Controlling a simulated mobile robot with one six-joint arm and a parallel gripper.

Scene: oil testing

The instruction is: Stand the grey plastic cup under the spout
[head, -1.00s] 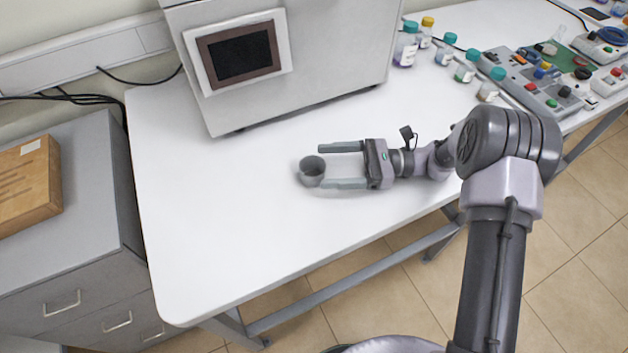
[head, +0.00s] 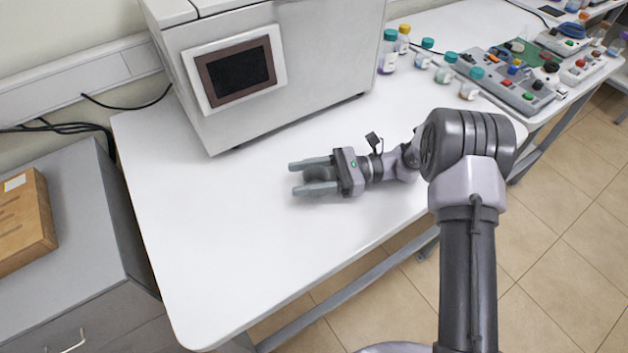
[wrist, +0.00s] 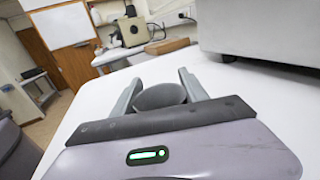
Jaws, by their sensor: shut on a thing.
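The grey plastic cup (head: 318,174) is between the two fingers of my gripper (head: 294,178), low at the white table and close to the palm. In the wrist view the cup (wrist: 160,96) shows its dark round rim just beyond the palm, with a finger on each side. My gripper is shut on the cup. Whether the cup touches the table is hard to tell. The boxy grey machine (head: 300,75) with a dark screen stands behind my gripper. No spout can be made out in either view.
The white table (head: 210,250) is clear to the left and front of my gripper. Several capped bottles (head: 445,68) and control boxes (head: 520,88) stand at the right.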

